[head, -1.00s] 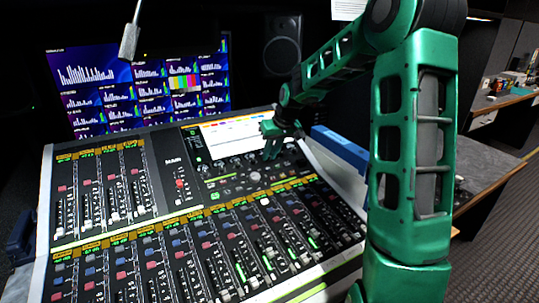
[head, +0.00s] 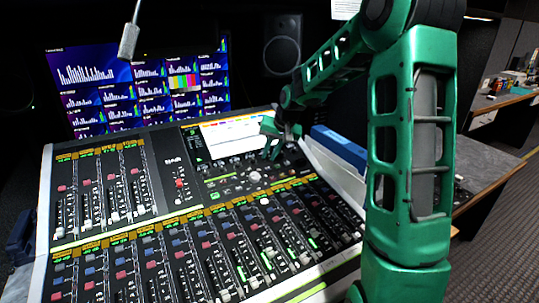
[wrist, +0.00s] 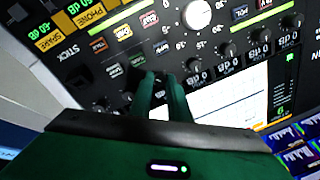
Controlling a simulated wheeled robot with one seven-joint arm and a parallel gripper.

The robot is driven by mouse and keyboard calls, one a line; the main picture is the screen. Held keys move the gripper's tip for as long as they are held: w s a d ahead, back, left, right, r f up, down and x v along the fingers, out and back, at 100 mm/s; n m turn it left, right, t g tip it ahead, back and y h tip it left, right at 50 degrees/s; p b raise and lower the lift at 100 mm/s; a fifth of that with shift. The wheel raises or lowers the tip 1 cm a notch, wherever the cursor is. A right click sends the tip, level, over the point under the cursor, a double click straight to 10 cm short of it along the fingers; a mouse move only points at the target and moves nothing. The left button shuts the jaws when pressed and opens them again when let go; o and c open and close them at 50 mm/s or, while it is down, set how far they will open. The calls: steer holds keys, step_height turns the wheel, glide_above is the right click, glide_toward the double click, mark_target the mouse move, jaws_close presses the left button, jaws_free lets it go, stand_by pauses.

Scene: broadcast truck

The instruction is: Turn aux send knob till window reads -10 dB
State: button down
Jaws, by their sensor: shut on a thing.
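My gripper (wrist: 160,80) is at the row of small black knobs beside the console's bright screen. Its two green fingers are closed together on a knob of that row. The fingers hide most of that knob, so its pointer cannot be read. It also shows in the head view, where my gripper (head: 271,150) reaches down at the screen's lower right. Small windows (wrist: 200,78) with white figures sit by the neighbouring knobs and seem to read 0 dB, upside down in the wrist view. I cannot make out the reading for the held knob.
Other black knobs (wrist: 228,51) stand close beside my fingers. A larger white knob (wrist: 197,14) and lit buttons lie nearby. The screen (head: 232,134) is right behind. Fader strips fill the console front, and a monitor wall (head: 140,85) stands behind.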

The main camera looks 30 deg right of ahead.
stand_by(0.3)
steer(key=c, duration=1.7)
jaws_free()
steer(key=v, duration=1)
steer(key=shift+r, duration=0.35)
steer(key=s+f+g, duration=0.1)
steer(key=s+f, duration=0.1)
steer(key=s, duration=1.1)
steer(key=s+f+g, duration=0.2)
steer(key=s, duration=1.1)
steer(key=s+f+g, duration=0.2)
steer(key=s, duration=1.2)
steer(key=shift+a+f+h, duration=0.1)
steer(key=shift+a+h, duration=0.3)
